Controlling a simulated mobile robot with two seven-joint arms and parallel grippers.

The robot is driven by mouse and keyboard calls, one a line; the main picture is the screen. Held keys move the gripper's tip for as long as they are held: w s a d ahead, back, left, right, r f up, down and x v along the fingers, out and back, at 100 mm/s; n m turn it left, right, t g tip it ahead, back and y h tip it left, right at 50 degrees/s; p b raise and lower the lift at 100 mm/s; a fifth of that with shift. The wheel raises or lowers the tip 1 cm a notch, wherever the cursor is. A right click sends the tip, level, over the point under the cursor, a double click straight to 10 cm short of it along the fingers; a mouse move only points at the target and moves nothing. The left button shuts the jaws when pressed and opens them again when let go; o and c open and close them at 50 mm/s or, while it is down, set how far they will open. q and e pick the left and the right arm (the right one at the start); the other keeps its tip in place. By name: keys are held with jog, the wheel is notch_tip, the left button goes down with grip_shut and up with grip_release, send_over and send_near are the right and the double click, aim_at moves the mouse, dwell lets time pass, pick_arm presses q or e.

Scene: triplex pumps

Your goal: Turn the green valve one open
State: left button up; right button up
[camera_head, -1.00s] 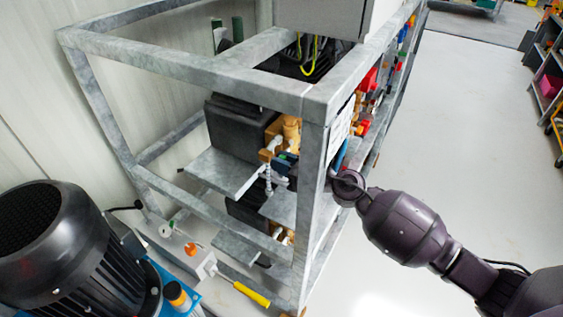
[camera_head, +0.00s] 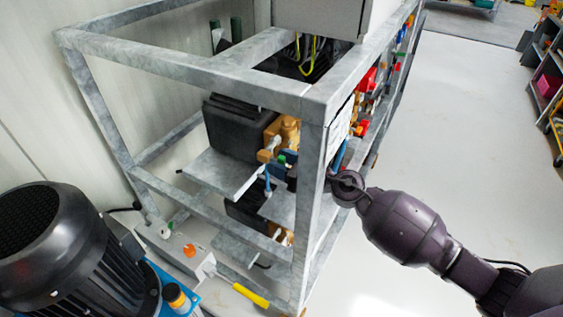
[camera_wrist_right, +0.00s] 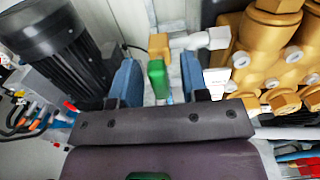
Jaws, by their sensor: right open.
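The green valve handle (camera_wrist_right: 157,78) stands upright between the two blue fingers of my right gripper (camera_wrist_right: 158,82) in the right wrist view. The fingers are open, with a visible gap on each side of the handle. A brass fitting and white pipe elbow sit just beyond the handle. In the head view my right gripper (camera_head: 285,168) reaches behind the frame's corner post, which hides part of it. A small green spot, likely the valve handle (camera_head: 282,158), shows beside it. My left gripper is not in view.
The grey metal frame post (camera_head: 312,200) stands close to my right wrist. Brass pump bodies (camera_wrist_right: 265,50) are right of the gripper in the wrist view. A black motor (camera_head: 35,235) stands at lower left. The floor (camera_head: 480,180) at right is clear.

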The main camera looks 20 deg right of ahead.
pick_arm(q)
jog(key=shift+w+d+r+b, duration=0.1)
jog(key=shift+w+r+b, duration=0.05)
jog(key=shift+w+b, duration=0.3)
pick_arm(e)
jog(key=v, duration=1.1)
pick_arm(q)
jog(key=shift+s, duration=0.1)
